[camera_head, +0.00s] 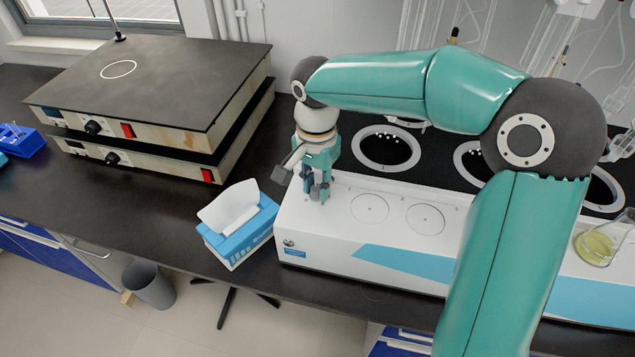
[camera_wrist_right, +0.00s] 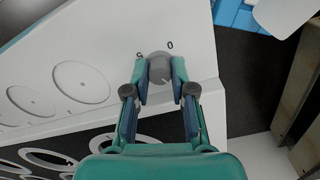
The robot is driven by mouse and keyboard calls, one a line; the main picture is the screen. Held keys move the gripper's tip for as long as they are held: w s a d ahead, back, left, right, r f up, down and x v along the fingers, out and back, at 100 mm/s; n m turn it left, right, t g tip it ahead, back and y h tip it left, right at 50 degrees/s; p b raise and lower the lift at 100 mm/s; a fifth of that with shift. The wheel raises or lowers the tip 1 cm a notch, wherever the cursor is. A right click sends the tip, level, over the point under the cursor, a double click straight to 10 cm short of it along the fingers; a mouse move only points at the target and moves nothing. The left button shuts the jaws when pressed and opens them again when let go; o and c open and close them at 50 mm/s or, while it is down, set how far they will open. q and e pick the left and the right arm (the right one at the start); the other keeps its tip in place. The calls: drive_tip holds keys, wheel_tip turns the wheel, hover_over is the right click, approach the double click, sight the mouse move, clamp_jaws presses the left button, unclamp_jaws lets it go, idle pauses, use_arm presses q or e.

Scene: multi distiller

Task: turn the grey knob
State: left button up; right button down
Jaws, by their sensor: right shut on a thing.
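The grey knob (camera_wrist_right: 160,71) stands on the white top of the distiller (camera_wrist_right: 95,45), near its end, in the right wrist view. Printed marks lie around it. My right gripper (camera_wrist_right: 160,80) is shut on the knob, with one finger on each side of it. In the head view my right gripper (camera_head: 318,190) points down at the left end of the distiller (camera_head: 345,228) and hides the knob. My left gripper is not in view.
A blue tissue box (camera_head: 240,228) stands just left of the distiller. Two stacked hot plates (camera_head: 165,85) are further left. Round black wells with white rims (camera_head: 388,148) lie behind the panel. A flask with yellow liquid (camera_head: 598,245) stands at the right.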

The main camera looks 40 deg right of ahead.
sight(316, 187)
drive_tip(key=c, duration=1)
unclamp_jaws()
drive_tip(key=shift+w+r, duration=0.1)
wheel_tip(316, 187, up, 12)
drive_tip(key=shift+f, duration=0.1)
